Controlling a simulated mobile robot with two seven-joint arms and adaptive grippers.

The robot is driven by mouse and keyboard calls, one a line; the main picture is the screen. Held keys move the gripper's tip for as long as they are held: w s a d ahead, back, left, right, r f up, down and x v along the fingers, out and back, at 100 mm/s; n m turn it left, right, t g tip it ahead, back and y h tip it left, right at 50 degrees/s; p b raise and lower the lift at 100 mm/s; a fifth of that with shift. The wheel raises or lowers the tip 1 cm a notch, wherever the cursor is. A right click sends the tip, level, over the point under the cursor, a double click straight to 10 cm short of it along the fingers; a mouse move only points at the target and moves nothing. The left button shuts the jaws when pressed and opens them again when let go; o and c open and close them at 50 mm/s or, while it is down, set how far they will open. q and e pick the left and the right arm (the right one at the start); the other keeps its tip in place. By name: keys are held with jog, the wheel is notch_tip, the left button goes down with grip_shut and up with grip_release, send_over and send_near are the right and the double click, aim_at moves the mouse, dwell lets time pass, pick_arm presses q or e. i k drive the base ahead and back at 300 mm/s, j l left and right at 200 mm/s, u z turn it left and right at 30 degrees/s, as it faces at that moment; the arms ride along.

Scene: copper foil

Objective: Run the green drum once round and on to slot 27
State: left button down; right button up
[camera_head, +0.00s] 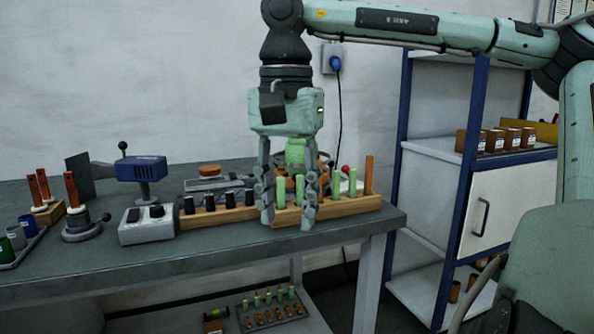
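My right gripper (288,220) hangs down over the bench with its two fingers spread apart, one on each side of upright green pegs (299,190). I see nothing clamped between the fingertips. A pale green rounded body (295,153) shows between the upper parts of the fingers, behind them; it may be the green drum, but the gripper hides much of it. I cannot tell whether the gripper touches it. No slot numbers are readable. My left gripper is not in view.
The grey bench (190,250) bears a wooden rack (345,207) with more green pegs, black knobs in a second rack (230,213), a grey control box (147,225) and a blue device (141,168). A blue-framed shelf (463,140) stands right. The bench's front strip is clear.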

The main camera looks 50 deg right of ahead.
aim_at(295, 165)
jog(key=i+l, duration=0.2)
jog(key=l, duration=0.15)
jog(key=i+l, duration=0.15)
jog(key=l, duration=0.2)
jog(key=i+l, duration=0.2)
jog(key=l, duration=0.15)
jog(key=i+l, duration=0.2)
jog(key=l, duration=0.15)
